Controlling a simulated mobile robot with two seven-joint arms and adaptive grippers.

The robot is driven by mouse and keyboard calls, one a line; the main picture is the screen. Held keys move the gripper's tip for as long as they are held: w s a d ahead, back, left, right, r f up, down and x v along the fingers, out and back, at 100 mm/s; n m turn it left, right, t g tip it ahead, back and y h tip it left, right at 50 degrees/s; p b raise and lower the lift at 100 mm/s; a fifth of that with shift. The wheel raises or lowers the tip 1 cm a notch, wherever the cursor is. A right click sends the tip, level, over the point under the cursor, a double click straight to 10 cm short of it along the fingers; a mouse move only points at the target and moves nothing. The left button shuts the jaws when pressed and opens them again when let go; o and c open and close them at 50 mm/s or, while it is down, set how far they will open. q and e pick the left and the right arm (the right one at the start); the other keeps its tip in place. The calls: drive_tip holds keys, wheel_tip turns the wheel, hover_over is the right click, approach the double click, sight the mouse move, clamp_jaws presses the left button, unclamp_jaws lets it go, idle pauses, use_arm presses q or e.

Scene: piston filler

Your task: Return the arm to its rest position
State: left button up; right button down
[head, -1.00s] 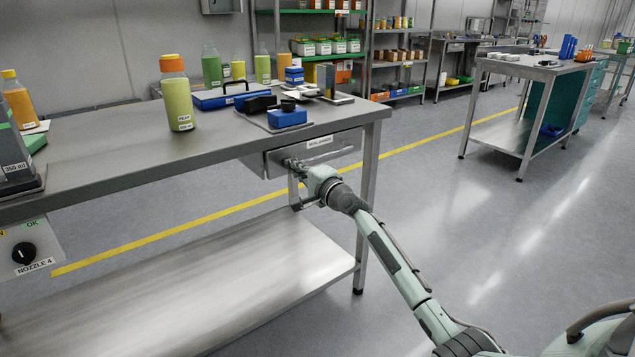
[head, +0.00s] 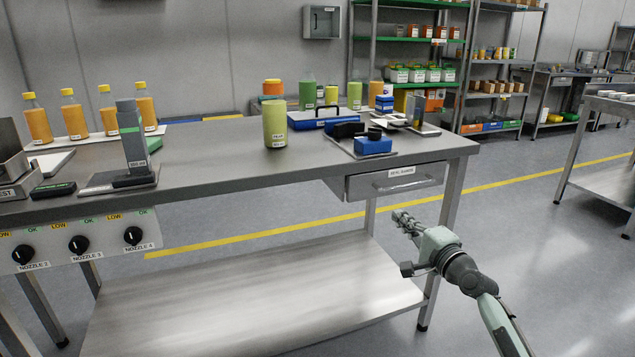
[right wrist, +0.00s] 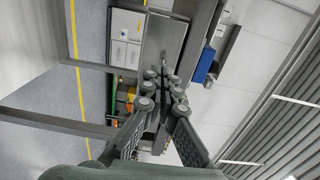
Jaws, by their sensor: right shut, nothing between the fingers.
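My right gripper (head: 398,215) is in front of and below the labelled drawer (head: 420,182) under the workbench's right end. Its fingers are shut and empty, apart from the drawer's bar handle (head: 402,187). The right arm reaches up from the lower right of the head view. In the right wrist view the shut fingers (right wrist: 164,72) point away from the camera toward the bench, with nothing between them. My left gripper is not in view.
The workbench (head: 215,150) carries a yellow-green bottle (head: 275,127), a blue case (head: 322,119), a blue block (head: 373,146) and several orange bottles. Nozzle knobs (head: 79,244) sit on its front left. A lower shelf (head: 250,290) lies beneath. The floor (head: 540,270) to the right is clear.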

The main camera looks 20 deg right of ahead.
drive_tip(key=s+a+f+n+g, duration=0.2)
drive_tip(key=s+a+f+n, duration=0.15)
drive_tip(key=f, duration=0.35)
drive_tip(key=s+a+f+n+g, duration=0.3)
drive_tip(key=s+f, duration=0.2)
drive_tip(key=f, duration=0.2)
drive_tip(key=s+a+f+n+g, duration=0.2)
drive_tip(key=s+a+f+n, duration=0.15)
drive_tip(key=f, duration=0.35)
drive_tip(key=s+f+n+g+h, duration=0.1)
drive_tip(key=s+f+n+g, duration=0.3)
drive_tip(key=s, duration=0.8)
drive_tip(key=s+f+n+g+h, duration=0.2)
drive_tip(key=s+f, duration=0.5)
drive_tip(key=s, duration=0.5)
drive_tip(key=n+g, duration=0.1)
drive_tip(key=n, duration=0.1)
drive_tip(key=shift+a+f+n+g, duration=0.3)
drive_tip(key=shift+a+g, duration=0.1)
